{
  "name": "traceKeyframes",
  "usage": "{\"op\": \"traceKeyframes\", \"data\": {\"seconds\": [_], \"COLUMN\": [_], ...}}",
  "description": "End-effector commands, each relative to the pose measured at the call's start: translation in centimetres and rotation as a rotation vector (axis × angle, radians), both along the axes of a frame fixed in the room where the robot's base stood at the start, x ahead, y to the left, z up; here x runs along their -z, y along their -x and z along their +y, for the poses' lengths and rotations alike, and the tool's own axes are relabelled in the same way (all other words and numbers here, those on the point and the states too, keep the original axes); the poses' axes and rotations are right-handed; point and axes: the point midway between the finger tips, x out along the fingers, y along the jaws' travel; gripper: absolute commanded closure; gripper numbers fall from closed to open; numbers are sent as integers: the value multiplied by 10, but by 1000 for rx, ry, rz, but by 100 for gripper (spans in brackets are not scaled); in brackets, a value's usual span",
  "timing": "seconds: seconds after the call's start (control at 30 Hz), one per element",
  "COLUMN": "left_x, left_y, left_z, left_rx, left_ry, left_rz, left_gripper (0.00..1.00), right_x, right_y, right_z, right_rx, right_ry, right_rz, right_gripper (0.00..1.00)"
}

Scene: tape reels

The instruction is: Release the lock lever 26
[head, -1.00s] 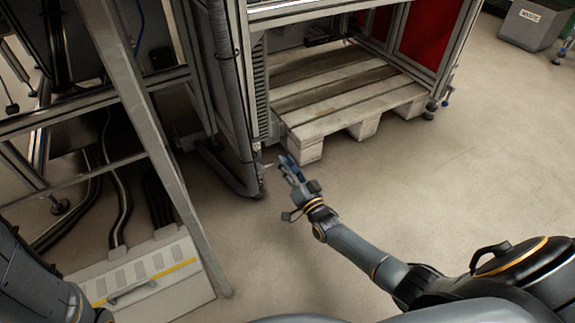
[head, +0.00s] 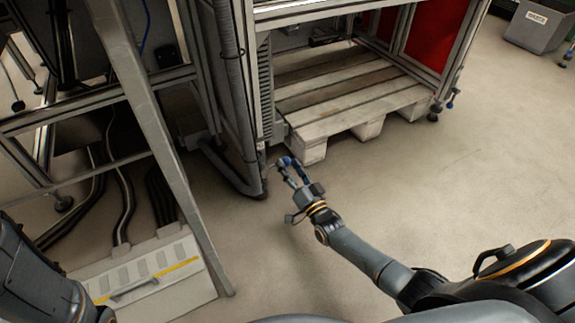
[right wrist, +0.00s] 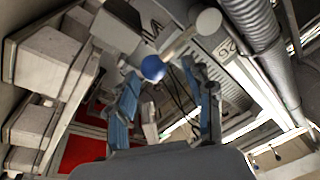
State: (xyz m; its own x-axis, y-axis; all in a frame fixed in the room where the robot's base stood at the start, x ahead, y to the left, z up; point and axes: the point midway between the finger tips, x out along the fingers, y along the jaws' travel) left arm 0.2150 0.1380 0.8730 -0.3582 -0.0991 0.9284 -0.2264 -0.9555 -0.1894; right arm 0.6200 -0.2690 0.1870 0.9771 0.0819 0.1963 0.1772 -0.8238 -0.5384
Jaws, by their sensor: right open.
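The lock lever (right wrist: 187,39) shows in the right wrist view as a pale rod with a blue ball (right wrist: 152,68) at one end and a grey round end at the other. A plate marked 26 (right wrist: 228,48) is beside it. My right gripper (right wrist: 162,70) is open, and the ball appears between its blue fingertips; I cannot tell whether they touch. In the head view my right gripper (head: 290,166) is low by the corner of the machine frame, near a small blue spot. The lever is too small to make out there. My left gripper is out of view.
A wooden pallet (head: 345,107) lies under the machine, just beyond my right gripper. A corrugated grey hose (head: 228,70) runs down the frame to its left. A slanted metal post (head: 150,125) stands at the left.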

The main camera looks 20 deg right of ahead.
Motion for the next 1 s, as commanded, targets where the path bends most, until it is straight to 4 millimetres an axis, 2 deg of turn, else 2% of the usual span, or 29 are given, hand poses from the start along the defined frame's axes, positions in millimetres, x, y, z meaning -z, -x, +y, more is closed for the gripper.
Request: {"op": "traceKeyframes", "data": {"seconds": [0.3, 0.5, 0.7, 1.0], "left_x": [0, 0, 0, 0], "left_y": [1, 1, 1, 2], "left_z": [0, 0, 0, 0], "left_rx": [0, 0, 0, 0], "left_ry": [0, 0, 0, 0], "left_rz": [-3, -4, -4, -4], "left_gripper": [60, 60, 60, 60], "right_x": [14, 20, 22, 22], "right_y": [64, 95, 108, 108], "right_z": [-3, -6, -6, -6], "right_rx": [-3, -4, -4, -5], "right_ry": [-1, 0, 1, 0], "right_rz": [4, 2, -1, -1], "right_gripper": [48, 48, 48, 48]}}
